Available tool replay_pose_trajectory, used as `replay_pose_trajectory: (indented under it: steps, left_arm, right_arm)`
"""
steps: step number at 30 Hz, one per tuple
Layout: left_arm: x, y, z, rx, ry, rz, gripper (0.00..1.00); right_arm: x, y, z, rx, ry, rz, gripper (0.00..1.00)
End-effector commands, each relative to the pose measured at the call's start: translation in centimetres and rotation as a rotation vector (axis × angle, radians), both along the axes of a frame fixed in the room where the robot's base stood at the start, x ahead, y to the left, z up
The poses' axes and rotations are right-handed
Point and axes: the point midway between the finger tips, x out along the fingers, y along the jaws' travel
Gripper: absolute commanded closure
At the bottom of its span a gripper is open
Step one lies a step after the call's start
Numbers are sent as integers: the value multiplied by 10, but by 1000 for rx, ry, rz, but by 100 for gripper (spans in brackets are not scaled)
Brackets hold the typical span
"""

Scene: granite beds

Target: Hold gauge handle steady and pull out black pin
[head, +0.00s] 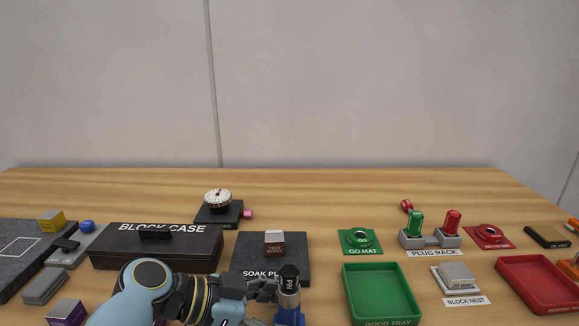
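My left arm comes in from the lower left, and its dark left gripper (268,288) reaches right to an upright gauge. The gauge has a blue handle (289,316) at the bottom edge of the picture and a dark upper part (289,282) with small white lettering. The gripper's fingers appear closed against the gauge's side; their tips are partly hidden by it. I cannot make out a separate black pin from the dark upper part. My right gripper is not in view.
A soak plate (246,246) with a test block lies behind the gauge. A black block case (120,258) stands left. A red tray (528,266) is far right.

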Motion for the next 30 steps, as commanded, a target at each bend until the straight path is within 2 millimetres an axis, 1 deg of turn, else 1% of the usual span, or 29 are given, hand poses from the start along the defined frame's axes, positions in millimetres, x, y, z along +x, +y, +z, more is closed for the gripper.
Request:
replay_pose_trajectory:
  steps: [5,6,20,21,26,27,30]
  left_arm:
    - [0,0,0,0,0,0,35]
    - [0,0,0,0,0,0,36]
    - [0,0,0,0,0,0,96]
    - [0,0,0,0,0,0,55]
    - [0,0,0,0,0,0,34]
    - [0,0,0,0,0,0,31]
    - [0,0,0,0,0,0,31]
  right_arm:
    - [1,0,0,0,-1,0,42]
    - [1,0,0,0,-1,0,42]
    - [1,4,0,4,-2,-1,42]
    - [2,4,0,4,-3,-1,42]
    - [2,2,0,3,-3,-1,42]
    - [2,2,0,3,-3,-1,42]
    - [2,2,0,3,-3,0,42]
